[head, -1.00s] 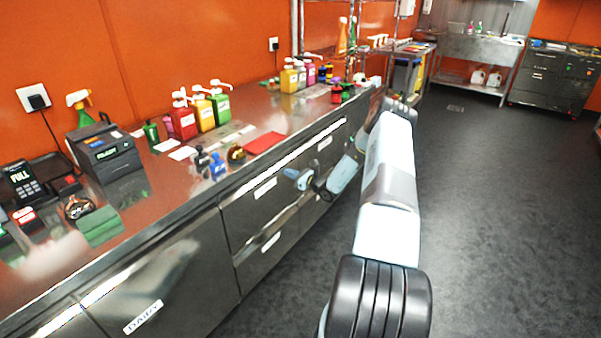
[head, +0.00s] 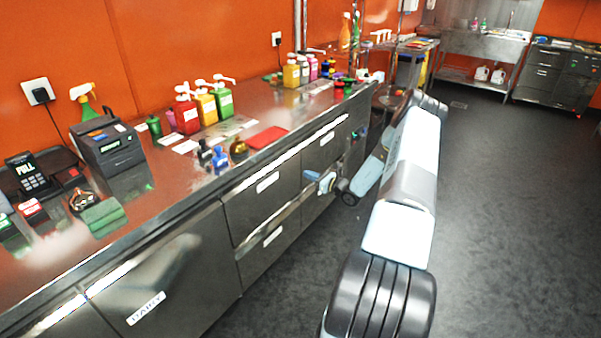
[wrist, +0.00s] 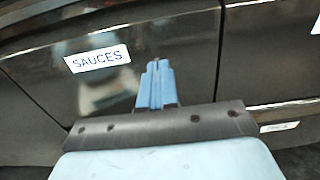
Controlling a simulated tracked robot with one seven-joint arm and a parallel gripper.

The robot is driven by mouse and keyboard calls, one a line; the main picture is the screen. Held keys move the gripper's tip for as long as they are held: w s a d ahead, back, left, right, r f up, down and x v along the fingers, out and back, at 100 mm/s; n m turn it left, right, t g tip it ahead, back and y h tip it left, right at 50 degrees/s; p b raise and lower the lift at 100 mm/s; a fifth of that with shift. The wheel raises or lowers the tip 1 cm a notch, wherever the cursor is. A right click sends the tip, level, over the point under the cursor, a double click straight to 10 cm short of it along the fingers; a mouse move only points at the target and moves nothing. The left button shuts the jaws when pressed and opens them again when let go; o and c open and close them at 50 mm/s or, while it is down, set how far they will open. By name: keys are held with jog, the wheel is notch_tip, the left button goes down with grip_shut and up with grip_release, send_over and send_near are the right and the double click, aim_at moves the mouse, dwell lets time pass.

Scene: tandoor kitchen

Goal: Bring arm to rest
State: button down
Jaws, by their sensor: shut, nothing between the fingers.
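My gripper (wrist: 157,68) shows in the wrist view with its two blue fingers together and nothing between them. It points at a dark drawer front (wrist: 190,55) with a white label reading SAUCES (wrist: 97,59). In the head view my gripper (head: 312,176) is small and partly seen, close in front of the steel counter's drawer fronts. Whether it touches them I cannot tell. My arm reaches forward over the floor, to the right of the counter, with its forearm folded back toward the drawers.
The steel counter (head: 215,180) runs along the left. It holds a printer (head: 108,145), pump bottles (head: 187,113), a red mat (head: 267,137) and small jars. A sink table (head: 480,50) and a cabinet (head: 553,75) stand at the back. The dark floor (head: 500,200) at right is clear.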

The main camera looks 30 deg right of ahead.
jog(key=shift+v, duration=2.2)
jog(key=s+a+r+n+g+y, duration=0.1)
jog(key=s+a+r+n+g, duration=0.25)
jog(key=a+r+n, duration=0.4)
jog(key=s+a+r+n+g, duration=0.4)
jog(key=a+r, duration=0.4)
jog(key=r, duration=0.4)
jog(key=s+a+r+n+g+y, duration=0.1)
jog(key=s+a+r+n+g, duration=0.2)
jog(key=a+r+n+g, duration=0.5)
jog(key=s+a+r+n+t+h, duration=0.1)
jog(key=s+a+r+n+h, duration=0.15)
jog(key=s+r, duration=0.45)
jog(key=s+a+r+n+t+h, duration=0.1)
jog(key=s+a+r+n+h, duration=0.15)
jog(key=s+r, duration=0.45)
jog(key=s+r+n+t+h, duration=0.1)
jog(key=s+r+n+h, duration=0.1)
jog(key=s, duration=0.7)
jog(key=s+d+r+n+t+h, duration=0.1)
jog(key=s+r+n+t+h, duration=0.1)
jog(key=s, duration=0.7)
jog(key=shift+s+d+r+n+h, duration=0.15)
jog(key=shift+r+n+h, duration=0.55)
jog(key=shift+r+n, duration=0.25)
